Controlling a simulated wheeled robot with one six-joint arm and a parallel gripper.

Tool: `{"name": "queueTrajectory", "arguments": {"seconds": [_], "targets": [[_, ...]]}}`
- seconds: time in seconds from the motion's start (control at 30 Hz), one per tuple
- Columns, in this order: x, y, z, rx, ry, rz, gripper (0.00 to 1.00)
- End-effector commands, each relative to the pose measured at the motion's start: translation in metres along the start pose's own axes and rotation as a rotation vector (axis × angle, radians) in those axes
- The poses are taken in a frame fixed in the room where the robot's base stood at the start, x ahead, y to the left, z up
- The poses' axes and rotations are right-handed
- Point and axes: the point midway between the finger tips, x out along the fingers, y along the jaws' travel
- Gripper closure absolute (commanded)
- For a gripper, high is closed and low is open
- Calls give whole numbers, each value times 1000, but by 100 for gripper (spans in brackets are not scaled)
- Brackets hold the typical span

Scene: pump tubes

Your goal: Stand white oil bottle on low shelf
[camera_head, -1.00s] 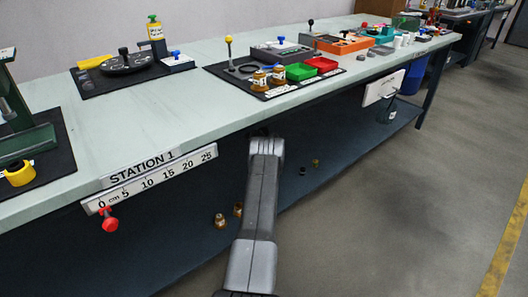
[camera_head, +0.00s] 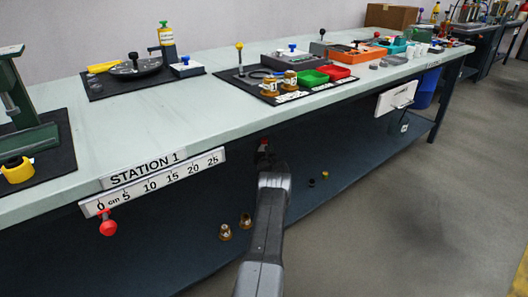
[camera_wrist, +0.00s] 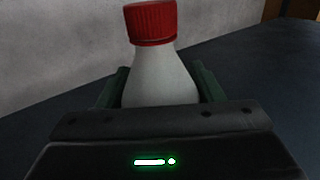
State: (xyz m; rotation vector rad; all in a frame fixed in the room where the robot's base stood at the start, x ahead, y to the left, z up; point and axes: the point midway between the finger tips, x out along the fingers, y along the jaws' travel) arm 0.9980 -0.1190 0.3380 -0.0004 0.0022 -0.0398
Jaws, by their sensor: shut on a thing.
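The white oil bottle (camera_wrist: 158,75) with a red cap (camera_wrist: 151,22) shows in the wrist view. It is upright between the green fingers of my gripper (camera_wrist: 160,88), which is shut on it. In the head view my gripper (camera_head: 265,152) reaches under the bench's front edge. A small red spot there looks like the bottle cap (camera_head: 263,142); the rest of the bottle is hidden by my arm. The low shelf (camera_head: 330,185) is the dark blue surface under the bench. I cannot tell whether the bottle's base touches it.
Brass fittings (camera_head: 225,232) stand on the low shelf at the front, and small parts (camera_head: 325,174) lie right of my arm. A white drawer (camera_head: 396,98) hangs under the bench top (camera_head: 180,125). A red knob (camera_head: 108,226) hangs below the ruler.

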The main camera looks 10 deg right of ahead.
Motion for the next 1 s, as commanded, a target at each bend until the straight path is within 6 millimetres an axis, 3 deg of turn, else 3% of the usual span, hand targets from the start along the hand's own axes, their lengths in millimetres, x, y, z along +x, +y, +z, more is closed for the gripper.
{"name": "queueTrajectory", "arguments": {"seconds": [0.6, 0.63, 0.7, 0.73, 1.0], "targets": [[1, 0, -9, 1, -4, 0, 100], [0, 0, -11, 1, -1, 0, 38], [0, 0, -11, 1, -1, 0, 24], [0, 0, -11, 1, -1, 0, 18], [0, 0, -10, 1, -1, 0, 18]]}}
